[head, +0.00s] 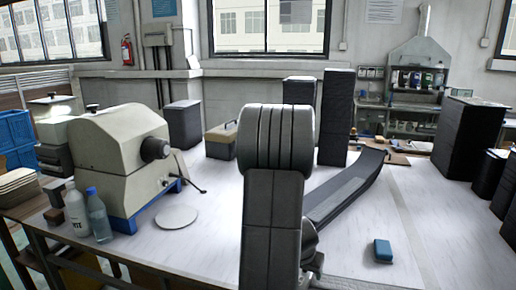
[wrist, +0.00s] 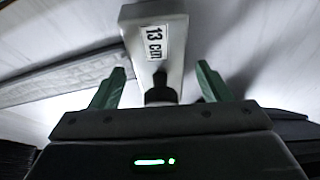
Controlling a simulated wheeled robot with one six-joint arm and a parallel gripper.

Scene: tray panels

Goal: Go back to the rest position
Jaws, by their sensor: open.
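My gripper (wrist: 161,68) shows in the wrist view with its two green fingers apart. A pale grey block (wrist: 176,70) with a "13 cm" label and a dark round end lies between and beyond the fingers. I see a gap on both sides of it, so the fingers do not appear to touch it. In the head view my arm stands upright in the middle of the picture, in front of the white table (head: 367,215). I cannot make out the gripper's fingers there.
A beige machine (head: 115,155) stands on the table at left, with two bottles (head: 98,215) and a round white disc (head: 177,217) near it. A dark curved panel (head: 345,188) lies right of my arm. A blue block (head: 383,250) sits front right. Dark stacks (head: 468,138) line the right.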

